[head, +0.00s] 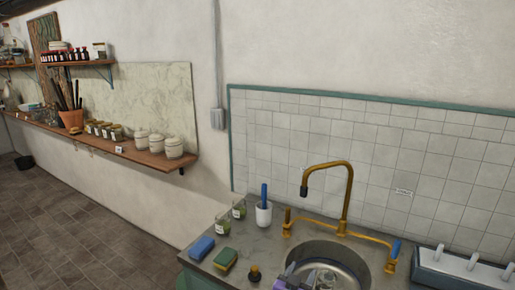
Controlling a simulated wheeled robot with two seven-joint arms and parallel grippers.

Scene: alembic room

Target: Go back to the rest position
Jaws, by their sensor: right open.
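Only a small part of my right gripper (298,275) shows, at the bottom edge of the head view, in front of the sink's left side. Its grey and purple parts are cut off by the frame; it is open, and I see nothing held in it. Clear glassware (326,278) shows in the round metal sink (357,265) just right of it; I cannot tell whether they touch. My left gripper is not in view.
A brass tap (347,195) arches over the sink. A blue sponge (201,249), a green-yellow sponge (226,259), a small dark bottle (254,274), labelled jars (223,226) and a white cup (263,214) stand on the counter's left. A drying rack (460,270) is right. A wall shelf (145,157) holds jars.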

